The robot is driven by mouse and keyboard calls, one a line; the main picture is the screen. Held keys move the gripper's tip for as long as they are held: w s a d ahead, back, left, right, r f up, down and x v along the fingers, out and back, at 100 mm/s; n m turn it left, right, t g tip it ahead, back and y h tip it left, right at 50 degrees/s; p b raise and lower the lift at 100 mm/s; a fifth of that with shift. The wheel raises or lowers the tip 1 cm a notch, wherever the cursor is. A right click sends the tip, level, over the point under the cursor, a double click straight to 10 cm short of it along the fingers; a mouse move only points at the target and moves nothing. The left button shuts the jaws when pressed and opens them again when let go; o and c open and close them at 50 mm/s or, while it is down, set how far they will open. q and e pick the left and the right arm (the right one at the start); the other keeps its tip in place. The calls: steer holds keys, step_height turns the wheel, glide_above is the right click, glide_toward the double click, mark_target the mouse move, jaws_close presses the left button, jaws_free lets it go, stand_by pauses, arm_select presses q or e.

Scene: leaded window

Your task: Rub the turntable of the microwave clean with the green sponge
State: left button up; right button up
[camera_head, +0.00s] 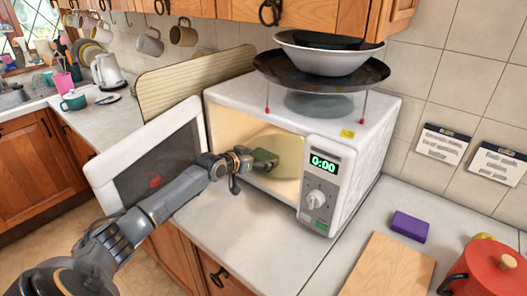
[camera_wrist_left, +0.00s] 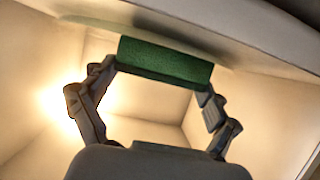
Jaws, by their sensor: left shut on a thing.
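The white microwave (camera_head: 344,131) stands on the counter with its door (camera_head: 150,157) swung open to the left. My left gripper (camera_head: 254,161) reaches into its lit opening and is shut on the green sponge (camera_head: 266,157). In the left wrist view the sponge (camera_wrist_left: 165,60) lies across between the two fingertips. The round, pale turntable (camera_head: 288,150) shows inside, behind and beside the sponge. In the left wrist view the curved turntable edge (camera_wrist_left: 100,21) shows near the top, close to the sponge. I cannot tell whether they touch. My right gripper is not in view.
A dark pan (camera_head: 270,68) and white bowl (camera_head: 310,60) are stacked above the microwave. A purple sponge (camera_head: 411,226), a wooden board (camera_head: 388,268) and a red pot (camera_head: 490,270) are at the right. The open door stands beside my left arm.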

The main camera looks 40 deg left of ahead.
arm_select(q)
steer(key=shift+f, duration=0.15)
steer(key=shift+r, duration=0.35)
step_height(320, 180, up, 6)
steer(key=p, duration=0.5)
steer(key=shift+f, duration=0.25)
steer(key=shift+r, duration=0.1)
step_height(320, 180, up, 3)
steer(key=p, duration=0.2)
steer(key=shift+p, duration=0.35)
